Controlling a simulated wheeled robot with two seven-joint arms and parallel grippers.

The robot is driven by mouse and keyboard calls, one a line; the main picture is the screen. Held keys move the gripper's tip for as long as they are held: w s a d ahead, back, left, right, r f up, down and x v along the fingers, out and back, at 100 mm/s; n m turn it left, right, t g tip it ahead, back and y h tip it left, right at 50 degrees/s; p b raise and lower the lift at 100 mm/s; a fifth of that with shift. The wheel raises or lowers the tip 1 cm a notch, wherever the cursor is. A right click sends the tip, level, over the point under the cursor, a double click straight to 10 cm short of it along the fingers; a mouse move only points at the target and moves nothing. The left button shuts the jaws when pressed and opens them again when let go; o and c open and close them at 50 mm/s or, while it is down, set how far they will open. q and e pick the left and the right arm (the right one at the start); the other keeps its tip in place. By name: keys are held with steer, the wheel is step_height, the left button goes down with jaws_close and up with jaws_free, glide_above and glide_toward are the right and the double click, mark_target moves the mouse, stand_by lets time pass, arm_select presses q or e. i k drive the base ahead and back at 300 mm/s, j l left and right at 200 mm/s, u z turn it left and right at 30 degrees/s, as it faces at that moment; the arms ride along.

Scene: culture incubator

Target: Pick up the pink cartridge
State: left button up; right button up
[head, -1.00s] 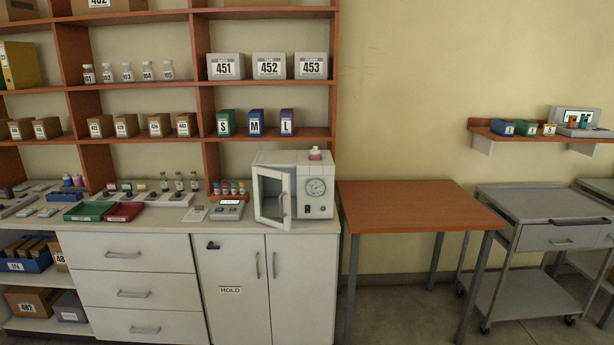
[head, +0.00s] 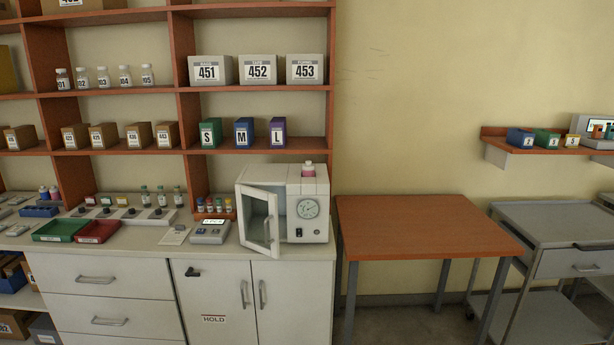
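A small pink and white item (head: 308,169) sits on top of the white incubator (head: 308,236), near its right side; it may be the pink cartridge, but it is too small to tell. The incubator stands at the right end of the counter, with its windowed door (head: 260,222) swung open to the left. Its inside is mostly hidden by the door. Pink bottles (head: 54,192) also stand at the far left of the counter. Neither of my grippers is in view.
A green tray (head: 61,230) and a red tray (head: 98,232) lie on the counter (head: 150,243), left of a small device (head: 211,232). Shelves with boxes rise behind. A bare wooden table (head: 425,226) and a grey cart (head: 560,232) stand to the right.

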mark_target(308, 169)
steer(key=u, duration=0.7)
steer(key=i+l+z, duration=0.1)
steer(key=i+z, duration=0.2)
steer(key=z, duration=0.15)
steer(key=i+z, duration=0.3)
steer(key=z, duration=0.15)
steer(key=i+j+z, duration=0.1)
steer(key=i+z, duration=0.2)
steer(key=z, duration=0.15)
steer(key=i+l+z, duration=0.25)
steer(key=i+z, duration=0.2)
steer(key=i+l+z, duration=0.15)
steer(key=i+z, duration=0.2)
steer(key=z, duration=0.15)
steer(key=i+z, duration=0.45)
steer(key=i+j+z, duration=0.25)
steer(key=z, duration=0.25)
steer(key=i+l+z, duration=0.1)
steer(key=i+z, duration=0.5)
steer(key=z, duration=0.2)
steer(key=i+j+z, duration=0.15)
steer(key=i+z, duration=0.2)
steer(key=i+j+z, duration=0.2)
steer(key=z, duration=3.9)
steer(key=j, duration=0.1)
